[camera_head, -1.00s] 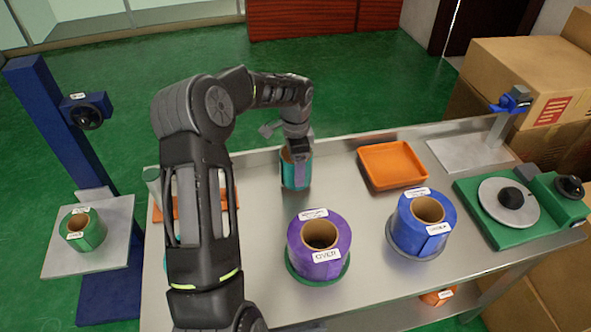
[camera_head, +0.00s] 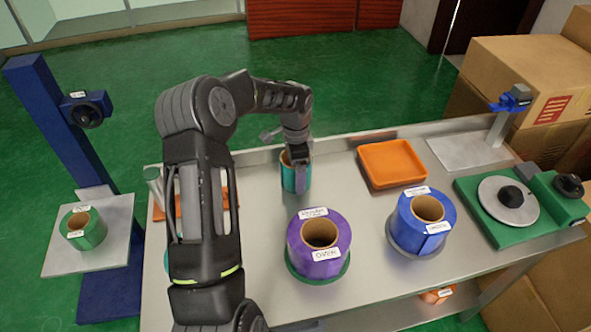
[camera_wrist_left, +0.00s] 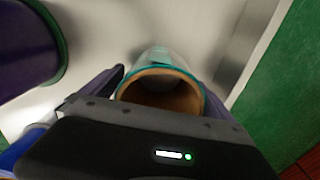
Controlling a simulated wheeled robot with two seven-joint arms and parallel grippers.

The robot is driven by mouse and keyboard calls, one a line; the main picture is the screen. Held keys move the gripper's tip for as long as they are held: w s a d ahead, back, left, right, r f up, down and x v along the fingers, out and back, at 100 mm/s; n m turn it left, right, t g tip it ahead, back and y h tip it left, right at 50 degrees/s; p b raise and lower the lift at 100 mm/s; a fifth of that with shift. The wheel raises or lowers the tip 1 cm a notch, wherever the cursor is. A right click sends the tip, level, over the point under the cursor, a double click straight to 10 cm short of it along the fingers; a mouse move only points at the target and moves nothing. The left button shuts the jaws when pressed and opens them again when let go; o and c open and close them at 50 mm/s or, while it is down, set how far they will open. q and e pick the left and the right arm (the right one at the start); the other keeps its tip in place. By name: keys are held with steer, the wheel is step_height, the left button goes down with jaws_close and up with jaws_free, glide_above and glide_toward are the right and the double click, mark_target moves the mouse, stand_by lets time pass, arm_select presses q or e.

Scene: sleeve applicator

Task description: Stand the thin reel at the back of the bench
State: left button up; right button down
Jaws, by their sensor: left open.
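My left gripper (camera_head: 298,160) is above and around the reel's top, pointing down. In the left wrist view the reel's open rim (camera_wrist_left: 160,85) lies between the two open fingers, with teal outside. Whether a finger touches it I cannot tell. My right gripper is in neither view.
A purple reel (camera_head: 319,238) and a blue reel (camera_head: 422,222) stand in front. An orange tray (camera_head: 392,164) lies to the right at the back. A green turntable unit (camera_head: 510,205) is at the right end. A green reel (camera_head: 82,230) sits on the left stand.

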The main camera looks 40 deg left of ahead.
arm_select(q)
steer(key=shift+r, duration=0.1)
step_height(320, 180, up, 12)
steer(key=b, duration=0.1)
stand_by(0.4)
stand_by(0.5)
